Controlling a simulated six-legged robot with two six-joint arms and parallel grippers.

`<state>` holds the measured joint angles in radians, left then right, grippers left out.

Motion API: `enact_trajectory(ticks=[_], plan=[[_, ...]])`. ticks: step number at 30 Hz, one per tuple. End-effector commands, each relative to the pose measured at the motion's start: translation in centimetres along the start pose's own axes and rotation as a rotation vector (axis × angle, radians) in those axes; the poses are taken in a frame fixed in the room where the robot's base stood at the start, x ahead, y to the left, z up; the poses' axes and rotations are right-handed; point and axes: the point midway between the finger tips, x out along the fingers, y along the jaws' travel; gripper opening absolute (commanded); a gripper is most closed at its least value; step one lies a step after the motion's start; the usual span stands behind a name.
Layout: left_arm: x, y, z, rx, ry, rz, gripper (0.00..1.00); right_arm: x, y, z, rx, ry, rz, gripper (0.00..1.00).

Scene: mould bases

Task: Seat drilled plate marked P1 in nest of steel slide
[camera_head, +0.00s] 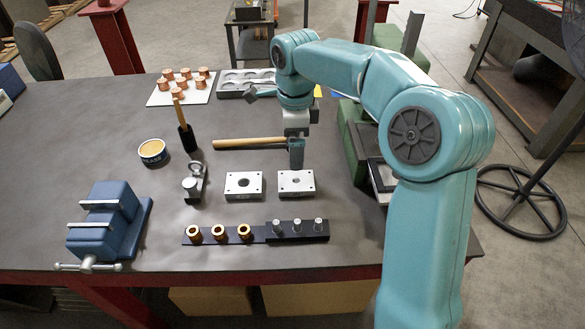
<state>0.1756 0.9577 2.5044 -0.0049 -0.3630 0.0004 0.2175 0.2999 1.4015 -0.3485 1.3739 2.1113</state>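Two drilled plates lie side by side mid-table: a left plate (231,190) and a right plate (287,190), each light grey with a centre hole and small corner holes. No P1 mark is readable on either. A steel slide with a nest cannot be made out for certain; a flat piece (383,176) at the right is partly behind my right arm. My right gripper (296,133) points down above the head of a wooden-handled hammer (250,143), behind the right plate. Its fingers are too small to read. My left gripper is not in view.
A blue vise (108,220) stands front left. A black strip (257,232) with brass bushings and steel pins lies in front of the plates. Behind are a glue-coloured tin (153,151), a white board (160,97) of copper pieces and a grey pocketed tray (232,94). A green block (355,140) stands right.

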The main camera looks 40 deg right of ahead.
Motion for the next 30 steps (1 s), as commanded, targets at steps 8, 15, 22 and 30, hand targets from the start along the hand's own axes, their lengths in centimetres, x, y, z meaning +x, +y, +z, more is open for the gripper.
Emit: enact_trajectory(ticks=[8,15,22,30], plan=[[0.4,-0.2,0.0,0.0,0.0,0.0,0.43,6.3,0.0,0.1,-0.001,0.002,0.005,1.0],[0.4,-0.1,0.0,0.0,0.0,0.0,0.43,10.3,-0.2,0.2,0.0,0.001,0.003,1.0],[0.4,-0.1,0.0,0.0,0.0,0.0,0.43,11.7,-0.3,0.4,-0.001,0.0,0.001,1.0],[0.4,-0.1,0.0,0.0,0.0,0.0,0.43,11.7,-0.3,0.4,-0.001,-0.001,0.0,0.9]])
